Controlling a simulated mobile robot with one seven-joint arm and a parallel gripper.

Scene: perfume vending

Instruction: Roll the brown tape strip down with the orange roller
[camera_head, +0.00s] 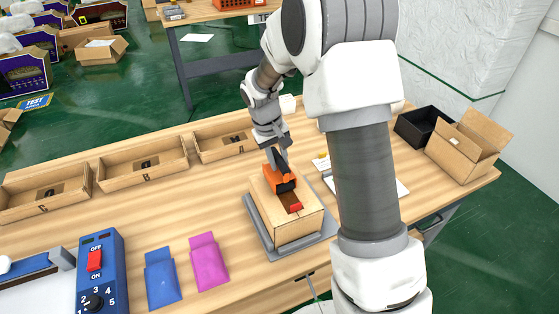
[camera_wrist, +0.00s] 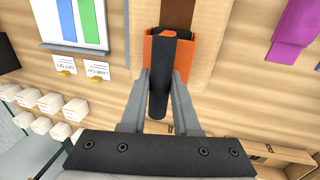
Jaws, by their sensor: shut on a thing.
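My gripper (camera_head: 277,158) is shut on the black handle of the orange roller (camera_head: 272,178). In the wrist view, the fingers (camera_wrist: 160,95) close around that handle, and the roller's orange body (camera_wrist: 153,48) shows beyond them. The roller is over the top of a cardboard box (camera_head: 289,234). The brown tape strip (camera_head: 286,198) runs along the middle of the box top, with a small red piece (camera_head: 295,208) near its front end. The strip also shows in the wrist view (camera_wrist: 178,14), extending past the roller. Whether the roller touches the strip is unclear.
The box stands on a grey plate (camera_head: 264,246) on the wooden table. Pink (camera_head: 208,261) and blue (camera_head: 162,278) pouches and a blue switch box (camera_head: 104,268) are at left. Wooden trays (camera_head: 140,163) line the back. A black bin (camera_head: 412,129) and open carton (camera_head: 468,143) stand at right.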

